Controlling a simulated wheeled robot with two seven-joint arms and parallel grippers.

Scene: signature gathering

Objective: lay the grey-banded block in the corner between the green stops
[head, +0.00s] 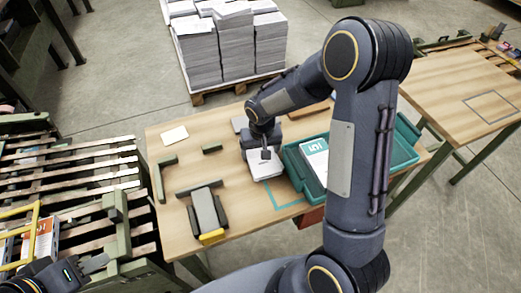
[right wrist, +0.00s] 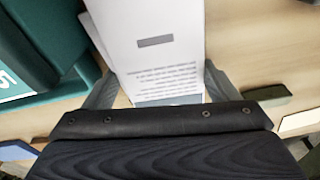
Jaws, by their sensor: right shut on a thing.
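My right gripper (head: 263,152) is shut on a white block (head: 262,168), over the table left of the teal tray. In the right wrist view the block (right wrist: 165,75) shows printed text and a short grey band (right wrist: 155,41), with a finger on each side. I cannot tell whether it touches the table.
The teal tray (head: 408,150) holds a white block with teal print (head: 315,155). A teal outline (head: 288,204) is on the table. A grey device with a yellow end (head: 205,212) stands near the front edge. A pale card (head: 174,135) lies at the back left.

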